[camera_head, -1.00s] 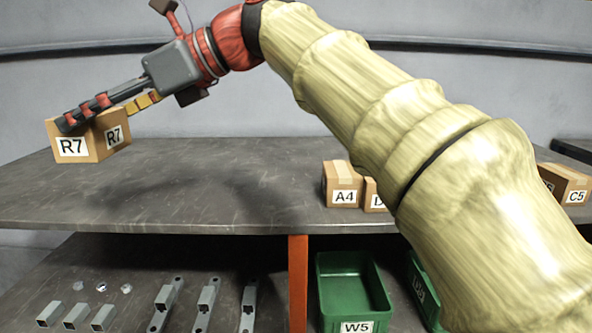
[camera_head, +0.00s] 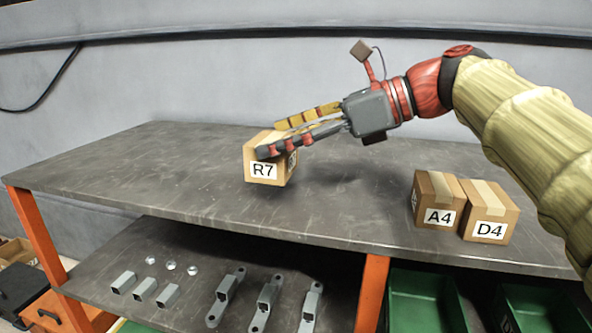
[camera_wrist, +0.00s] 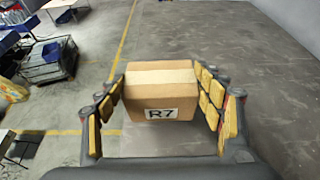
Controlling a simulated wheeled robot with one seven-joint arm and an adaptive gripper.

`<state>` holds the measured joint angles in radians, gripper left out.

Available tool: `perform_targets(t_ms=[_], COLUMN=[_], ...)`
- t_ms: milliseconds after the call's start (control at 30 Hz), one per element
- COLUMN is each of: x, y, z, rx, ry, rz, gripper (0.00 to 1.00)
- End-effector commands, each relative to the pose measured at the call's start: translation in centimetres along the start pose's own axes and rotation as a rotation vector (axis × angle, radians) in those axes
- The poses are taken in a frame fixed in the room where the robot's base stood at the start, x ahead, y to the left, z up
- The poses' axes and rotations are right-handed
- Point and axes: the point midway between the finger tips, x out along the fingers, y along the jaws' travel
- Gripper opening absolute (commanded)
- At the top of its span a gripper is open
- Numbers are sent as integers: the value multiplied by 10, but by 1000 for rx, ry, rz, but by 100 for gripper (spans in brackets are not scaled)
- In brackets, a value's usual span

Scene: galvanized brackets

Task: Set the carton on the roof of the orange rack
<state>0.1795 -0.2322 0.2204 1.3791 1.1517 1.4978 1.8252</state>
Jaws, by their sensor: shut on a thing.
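The carton, a brown box labelled R7 (camera_head: 264,170), is between the fingers of my gripper (camera_head: 290,135), which is shut on it. In the head view it is over the dark top of the orange-legged rack (camera_head: 150,180), left of the middle; I cannot tell whether its underside touches that surface. In the wrist view the carton (camera_wrist: 160,95) sits upright between both yellow-padded fingers, with its tape and R7 label showing. Part of the carton's upper side is hidden by the fingers in the head view.
Two cartons, A4 (camera_head: 438,215) and D4 (camera_head: 488,228), stand on the rack roof at right. The roof left of R7 is clear. Metal brackets (camera_head: 268,300) and green bins (camera_head: 425,300) are on the shelf below. A grey wall (camera_head: 200,80) stands behind.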

Motion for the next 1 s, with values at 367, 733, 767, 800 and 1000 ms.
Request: perform_targets(t_ms=[367,733,767,800,1000], x=[-10,2,2,2,4], y=[-4,-4,-4,-4,-4], z=[-31,-56,-56,-56,-60], rx=[0,-3,-3,-3,-2], ry=[0,-1,-1,-1,0], rz=[-2,-1,-1,-1,0], gripper=[36,36,36,36,70])
